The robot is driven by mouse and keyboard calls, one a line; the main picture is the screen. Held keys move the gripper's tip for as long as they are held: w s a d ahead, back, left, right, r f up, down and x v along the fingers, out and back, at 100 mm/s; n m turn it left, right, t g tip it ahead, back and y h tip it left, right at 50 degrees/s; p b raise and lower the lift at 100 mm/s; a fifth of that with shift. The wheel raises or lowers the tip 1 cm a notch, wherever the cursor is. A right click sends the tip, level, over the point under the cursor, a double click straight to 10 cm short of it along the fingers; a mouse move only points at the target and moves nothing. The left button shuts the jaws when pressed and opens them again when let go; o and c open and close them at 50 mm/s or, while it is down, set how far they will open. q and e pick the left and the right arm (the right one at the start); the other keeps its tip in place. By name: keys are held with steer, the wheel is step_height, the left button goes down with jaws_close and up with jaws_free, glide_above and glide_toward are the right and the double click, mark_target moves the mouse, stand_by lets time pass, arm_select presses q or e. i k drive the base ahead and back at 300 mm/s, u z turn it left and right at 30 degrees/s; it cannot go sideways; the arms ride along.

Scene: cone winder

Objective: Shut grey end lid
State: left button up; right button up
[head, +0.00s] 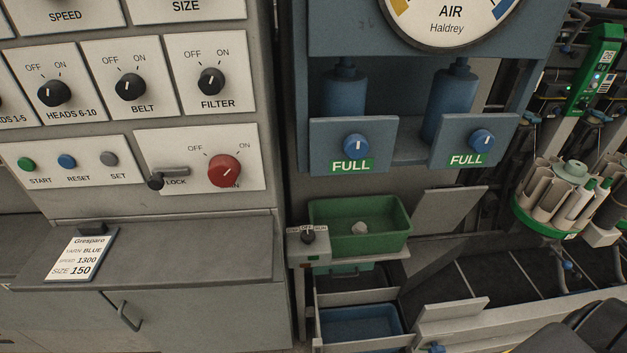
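A flat grey panel (450,213), which looks like the grey end lid, stands raised and tilted beside the green bin, at the near end of the dark trough (500,268). A second, lower grey panel (452,309) sits tilted in front of it; I cannot tell for sure which of the two is the lid. Neither of my grippers shows in the head view. A dark rounded shape with a yellow edge at the bottom right corner may be part of my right arm; no fingertips are visible on it.
A green bin (385,223) with a small pale lump sits on a shelf beside a small knob box (308,247). A blue bin (360,328) is below. The control cabinet (150,245) fills the left, the cone carousel (555,205) the right. Blue air units hang above.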

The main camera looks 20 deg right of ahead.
mark_target(440, 209)
steer(key=z, duration=3.4)
steer(key=i, duration=1.15)
steer(key=u, duration=3.4)
